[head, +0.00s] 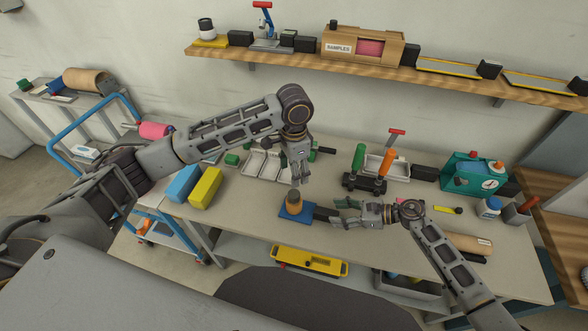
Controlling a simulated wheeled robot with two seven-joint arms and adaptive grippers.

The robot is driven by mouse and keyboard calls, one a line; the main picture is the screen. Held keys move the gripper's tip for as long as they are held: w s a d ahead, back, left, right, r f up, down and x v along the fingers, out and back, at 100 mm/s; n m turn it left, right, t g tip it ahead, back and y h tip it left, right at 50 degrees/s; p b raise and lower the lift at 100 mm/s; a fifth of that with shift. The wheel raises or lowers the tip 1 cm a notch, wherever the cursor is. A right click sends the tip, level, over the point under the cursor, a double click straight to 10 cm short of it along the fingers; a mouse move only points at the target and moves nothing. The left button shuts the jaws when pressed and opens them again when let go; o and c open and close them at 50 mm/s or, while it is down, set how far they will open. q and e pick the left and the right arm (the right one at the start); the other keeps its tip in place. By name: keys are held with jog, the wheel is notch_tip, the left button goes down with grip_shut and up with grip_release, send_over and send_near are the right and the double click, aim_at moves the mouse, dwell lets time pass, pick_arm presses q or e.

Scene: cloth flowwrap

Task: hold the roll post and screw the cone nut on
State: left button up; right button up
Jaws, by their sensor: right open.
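The roll post stands upright on a blue base (289,212) near the front edge of the bench; a short orange-brown piece (294,202) shows around it. My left gripper (297,181) points straight down, directly above the post. Its fingers cover the top of the post, so I cannot make out the cone nut or tell if they are closed on it. My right gripper (337,213) lies low to the right of the base. Its greenish fingers are spread, open and empty, pointing left toward the post and apart from it.
A yellow block (205,188) and a blue block (183,183) lie to the left. White trays (263,165) are behind the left gripper. A black stand (364,184) with green and orange handles is behind the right gripper. A teal box (470,178) stands at right.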

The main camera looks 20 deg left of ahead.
jog(key=shift+v, duration=3.95)
